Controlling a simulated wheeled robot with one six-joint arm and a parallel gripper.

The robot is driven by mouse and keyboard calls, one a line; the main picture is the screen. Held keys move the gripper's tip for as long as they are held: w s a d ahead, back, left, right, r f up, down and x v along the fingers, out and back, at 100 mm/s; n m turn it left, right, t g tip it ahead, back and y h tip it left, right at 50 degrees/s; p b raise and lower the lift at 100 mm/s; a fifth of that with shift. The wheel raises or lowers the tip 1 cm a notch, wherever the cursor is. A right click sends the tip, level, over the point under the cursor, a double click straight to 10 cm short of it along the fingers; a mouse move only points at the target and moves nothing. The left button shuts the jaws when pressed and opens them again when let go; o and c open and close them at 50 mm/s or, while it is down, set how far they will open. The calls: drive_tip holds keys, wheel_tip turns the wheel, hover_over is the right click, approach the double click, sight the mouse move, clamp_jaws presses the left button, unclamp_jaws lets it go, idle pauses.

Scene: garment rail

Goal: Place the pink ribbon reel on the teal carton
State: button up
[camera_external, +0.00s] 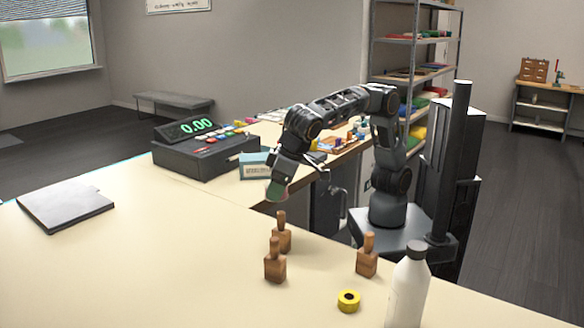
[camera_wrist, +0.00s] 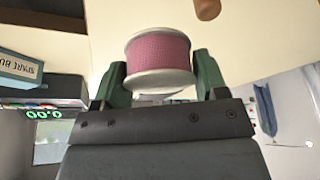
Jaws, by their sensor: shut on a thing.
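The pink ribbon reel (camera_wrist: 160,55), with pale flanges, sits between the green fingers of my gripper (camera_wrist: 160,80) in the wrist view. My gripper is shut on it. In the external view my gripper (camera_external: 277,189) points down above the counter, and the reel is mostly hidden there by the fingers. The teal carton (camera_external: 254,171), a small box with a white label, stands on the counter just left of and behind my gripper. It also shows at the left edge of the wrist view (camera_wrist: 22,68). The reel is apart from the carton.
A black register (camera_external: 205,155) with a green display stands left of the carton. A grey laptop-like slab (camera_external: 65,204) lies far left. The middle counter is clear.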

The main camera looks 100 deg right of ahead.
drive_tip(key=w+d+r+m+h+p, duration=0.1)
drive_tip(key=d+r+m, duration=0.3)
drive_tip(key=d, duration=0.8)
drive_tip(key=d+r+m+h+p, duration=0.15)
drive_tip(key=d+r, duration=0.35)
drive_tip(key=d, duration=0.8)
drive_tip(key=s+d+r+m+g+p, duration=0.2)
drive_tip(key=s+d+m, duration=0.1)
drive_tip(key=s+d, duration=1)
drive_tip(key=n+p, duration=0.2)
approach(256, 156)
drive_tip(key=shift+d+f+t, duration=0.4)
drive_tip(key=shift+d+f, duration=0.35)
drive_tip(key=shift+w+d+f, duration=0.15)
drive_tip(key=shift+w+f, duration=0.25)
drive_tip(key=shift+f, duration=0.2)
wheel_tip(256, 156, down, 2)
drive_tip(key=shift+w+f, duration=0.1)
drive_tip(key=shift+w, duration=0.05)
drive_tip(key=shift+f, duration=0.55)
drive_tip(key=shift+f, duration=0.1)
